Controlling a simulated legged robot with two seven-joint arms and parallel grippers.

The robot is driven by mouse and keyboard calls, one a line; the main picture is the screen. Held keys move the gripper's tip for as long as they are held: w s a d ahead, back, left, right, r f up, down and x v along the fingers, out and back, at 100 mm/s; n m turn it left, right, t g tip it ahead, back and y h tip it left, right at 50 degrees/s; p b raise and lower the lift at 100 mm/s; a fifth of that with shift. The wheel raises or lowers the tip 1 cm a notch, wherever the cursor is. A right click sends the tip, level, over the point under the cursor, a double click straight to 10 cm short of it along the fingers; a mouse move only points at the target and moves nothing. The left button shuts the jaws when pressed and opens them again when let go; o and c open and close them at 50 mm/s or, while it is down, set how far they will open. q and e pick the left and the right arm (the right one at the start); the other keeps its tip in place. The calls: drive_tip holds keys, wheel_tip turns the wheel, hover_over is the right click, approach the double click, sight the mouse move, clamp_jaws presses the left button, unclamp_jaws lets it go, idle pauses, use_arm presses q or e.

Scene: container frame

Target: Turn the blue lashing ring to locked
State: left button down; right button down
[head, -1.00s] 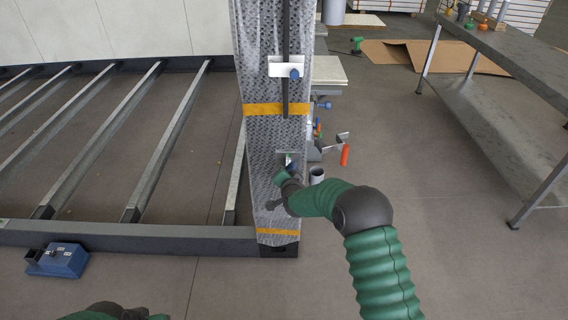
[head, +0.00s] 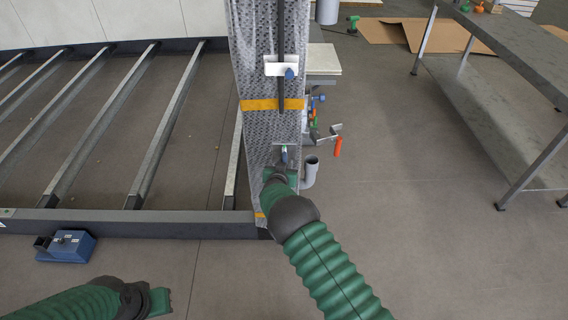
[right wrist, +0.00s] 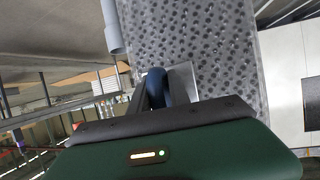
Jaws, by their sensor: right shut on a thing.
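The blue lashing ring (right wrist: 157,87) sits on a small metal plate (right wrist: 182,80) on the patterned grey post (head: 272,130). In the right wrist view the ring stands upright between my right gripper's fingers (right wrist: 156,96), which are shut on it. In the head view my right gripper (head: 283,160) is at the lower plate on the post, and little of the ring shows past it. My left gripper (head: 158,300) is low at the left, away from the post. Its fingers are too unclear to tell whether it is open.
A white bracket with a blue knob (head: 289,73) and a dark vertical bar is higher on the post. A grey pipe (head: 310,172) and an orange-handled tool (head: 338,147) are right of it. A blue box (head: 68,246) lies at left; a grey table (head: 500,55) stands at right.

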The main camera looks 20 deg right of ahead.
drive_tip(key=shift+w+d+r, duration=0.1)
drive_tip(key=shift+d+r, duration=0.25)
drive_tip(key=shift+d, duration=0.05)
drive_tip(key=c, duration=1.4)
unclamp_jaws()
drive_tip(key=shift+o, duration=0.2)
drive_tip(key=shift+f, duration=0.1)
drive_tip(key=shift+a, duration=0.1)
drive_tip(key=p+v, duration=0.3)
drive_tip(key=v, duration=1.3)
drive_tip(key=shift+s+a, duration=0.3)
drive_tip(key=shift+s, duration=0.05)
